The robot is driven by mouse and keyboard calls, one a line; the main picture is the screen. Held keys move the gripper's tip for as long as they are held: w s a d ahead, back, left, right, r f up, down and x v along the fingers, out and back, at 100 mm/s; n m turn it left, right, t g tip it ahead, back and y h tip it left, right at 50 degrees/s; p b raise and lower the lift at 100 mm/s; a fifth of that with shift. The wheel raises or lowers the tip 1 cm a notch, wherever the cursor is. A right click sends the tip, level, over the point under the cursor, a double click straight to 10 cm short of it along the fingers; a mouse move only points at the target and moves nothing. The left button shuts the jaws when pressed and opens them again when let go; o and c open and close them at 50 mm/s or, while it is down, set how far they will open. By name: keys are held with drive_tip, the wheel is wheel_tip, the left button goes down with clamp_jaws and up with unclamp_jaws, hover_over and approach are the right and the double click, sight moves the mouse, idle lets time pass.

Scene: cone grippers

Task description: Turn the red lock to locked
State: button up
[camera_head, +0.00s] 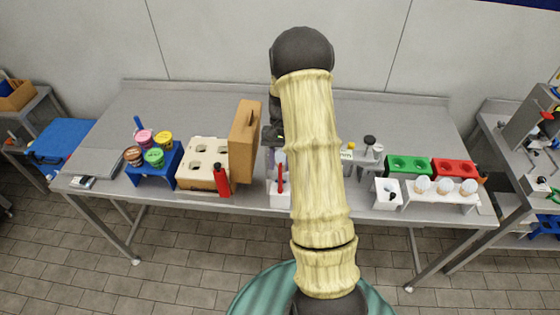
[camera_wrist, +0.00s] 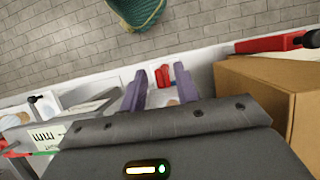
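The red lock (camera_head: 281,178) is a narrow upright red piece on a white block (camera_head: 280,200) at the table's front edge, left of my arm. In the wrist view the red lock (camera_wrist: 162,76) shows small in the gap between my fingertips, beyond them. My gripper (camera_wrist: 158,80) has two purple fingers spread apart, with nothing held between them. In the head view my gripper (camera_head: 271,158) points down just behind and left of the lock, partly hidden by my arm. I cannot tell how far the fingertips are from the lock or which setting it is at.
A tall brown box (camera_head: 245,140) stands close on the left, also large in the wrist view (camera_wrist: 255,90).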

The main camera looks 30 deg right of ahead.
drive_tip(key=b+v, duration=0.3)
drive_tip(key=v, duration=1.4)
drive_tip(key=shift+r, duration=0.2)
drive_tip(key=shift+w, duration=0.15)
drive_tip(key=s+a+f+n+t+h, duration=0.1)
drive_tip(key=s+a+f+n+t, duration=0.2)
drive_tip(key=s+a, duration=0.6)
drive_tip(key=s+a+f+n+t+h, duration=0.1)
drive_tip(key=s+a+f+n+t, duration=0.2)
drive_tip(key=s+a+f, duration=0.3)
drive_tip(key=s+a+n, duration=0.1)
drive_tip(key=s+a, duration=0.2)
drive_tip(key=s, duration=0.1)
drive_tip(key=shift+h, duration=0.3)
idle(0.3)
